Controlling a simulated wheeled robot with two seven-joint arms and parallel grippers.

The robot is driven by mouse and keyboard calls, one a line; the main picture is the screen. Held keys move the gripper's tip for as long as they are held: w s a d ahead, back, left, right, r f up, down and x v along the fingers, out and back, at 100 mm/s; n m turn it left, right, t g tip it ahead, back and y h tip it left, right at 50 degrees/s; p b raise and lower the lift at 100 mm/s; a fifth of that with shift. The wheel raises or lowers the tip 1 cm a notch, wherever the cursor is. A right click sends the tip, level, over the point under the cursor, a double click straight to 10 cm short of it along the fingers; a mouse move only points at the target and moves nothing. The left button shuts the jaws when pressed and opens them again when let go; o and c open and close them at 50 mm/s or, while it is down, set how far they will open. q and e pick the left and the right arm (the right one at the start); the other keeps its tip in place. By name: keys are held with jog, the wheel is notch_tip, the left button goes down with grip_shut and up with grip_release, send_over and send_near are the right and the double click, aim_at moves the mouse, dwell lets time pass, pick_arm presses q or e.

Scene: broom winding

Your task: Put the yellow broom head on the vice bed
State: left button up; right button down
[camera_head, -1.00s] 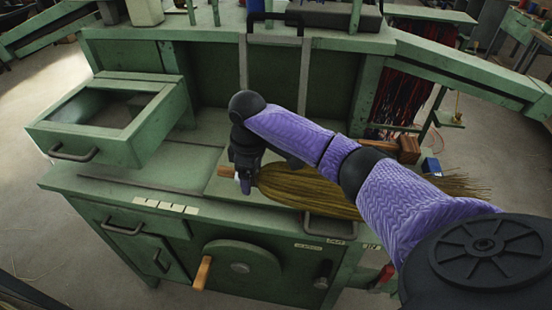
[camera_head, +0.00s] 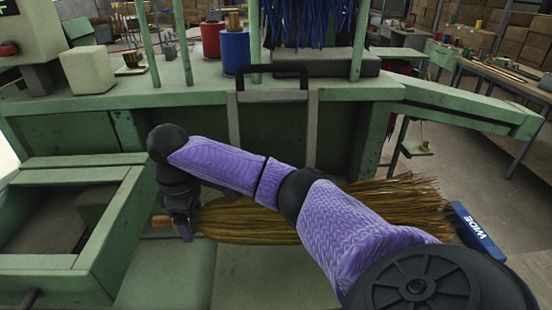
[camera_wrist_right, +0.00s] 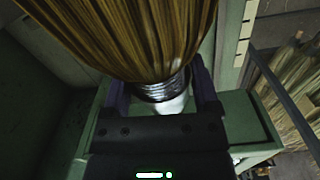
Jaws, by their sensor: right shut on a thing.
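The yellow broom head (camera_head: 240,219) lies sideways across the green machine, its bristles fanning out to the right behind my right arm. My right gripper (camera_head: 182,226) is shut on its bound neck at the left end, and a short wooden stub pokes out past the fingers. In the right wrist view the broom head (camera_wrist_right: 130,38) fills the top, and its wire-wrapped neck sits between the two fingers of my right gripper (camera_wrist_right: 161,98). I cannot tell which part of the green machine is the vice bed. My left gripper is not in view.
An open green drawer or tray (camera_head: 75,162) stands at the left. A grey bracket with a dark handle (camera_head: 272,95) rises behind the broom. Red (camera_head: 211,40) and blue (camera_head: 235,52) spools stand on the rear shelf. A blue "WIDE" sign (camera_head: 474,232) is at right.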

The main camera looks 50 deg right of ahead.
jog(key=shift+f, duration=0.3)
notch_tip(320, 180, down, 9)
jog(key=b, duration=0.2)
jog(key=shift+b, duration=0.4)
jog(key=shift+w+f, duration=0.1)
jog(key=shift+f, duration=0.1)
jog(key=shift+r, duration=0.1)
grip_release()
notch_tip(320, 180, up, 12)
jog(key=p, duration=0.3)
jog(key=shift+w+a+p, duration=0.1)
jog(key=shift+a+p, duration=0.05)
jog(key=shift+p, duration=0.25)
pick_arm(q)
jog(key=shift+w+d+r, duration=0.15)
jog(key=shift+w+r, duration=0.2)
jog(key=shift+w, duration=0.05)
